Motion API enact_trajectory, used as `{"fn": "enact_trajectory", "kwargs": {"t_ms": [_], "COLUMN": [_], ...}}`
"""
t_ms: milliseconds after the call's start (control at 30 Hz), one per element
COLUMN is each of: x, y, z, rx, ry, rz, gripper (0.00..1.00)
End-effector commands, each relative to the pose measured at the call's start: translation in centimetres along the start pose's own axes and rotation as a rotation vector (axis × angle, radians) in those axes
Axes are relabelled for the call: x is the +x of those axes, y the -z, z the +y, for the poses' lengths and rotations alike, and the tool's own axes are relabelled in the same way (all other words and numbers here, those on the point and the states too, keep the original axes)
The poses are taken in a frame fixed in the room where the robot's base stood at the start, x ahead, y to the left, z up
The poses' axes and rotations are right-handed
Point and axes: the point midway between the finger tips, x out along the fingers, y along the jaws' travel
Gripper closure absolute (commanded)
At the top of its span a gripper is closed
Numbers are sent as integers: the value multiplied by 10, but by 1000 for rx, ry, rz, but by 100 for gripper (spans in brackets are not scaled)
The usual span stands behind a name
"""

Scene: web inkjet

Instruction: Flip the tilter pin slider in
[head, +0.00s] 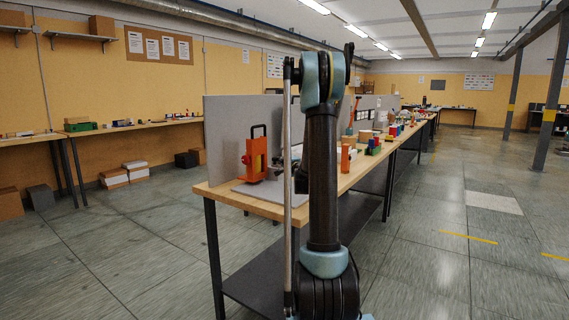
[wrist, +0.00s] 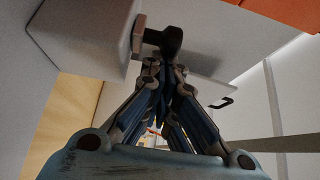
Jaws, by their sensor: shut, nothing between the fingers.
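In the wrist view, a dark knob-like piece (wrist: 172,42) on a short pin sticks out from the side of a light grey block (wrist: 85,38); it looks like the pin slider. My gripper (wrist: 164,70) is shut and empty, with its fingertips just below the knob in the picture. I cannot tell whether they touch it. In the head view, my arm covers the middle of the bench and hides most of the gripper and the block.
In the head view, an orange device with a black handle (head: 256,158) stands on a grey mat (head: 283,193) on the wooden bench (head: 224,191). A grey panel (head: 228,125) rises behind it. Colourful items stand farther along the bench. The floor to the right is clear.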

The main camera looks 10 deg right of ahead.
Motion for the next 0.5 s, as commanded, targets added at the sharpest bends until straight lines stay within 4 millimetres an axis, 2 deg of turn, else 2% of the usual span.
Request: {"fn": "enact_trajectory", "kwargs": {"t_ms": [100, 500], "x": [-8, -8], "y": [-13, -12], "z": [0, 0], "rx": [0, 0], "ry": [0, 0], "rz": [-3, -4], "gripper": [100, 100]}}
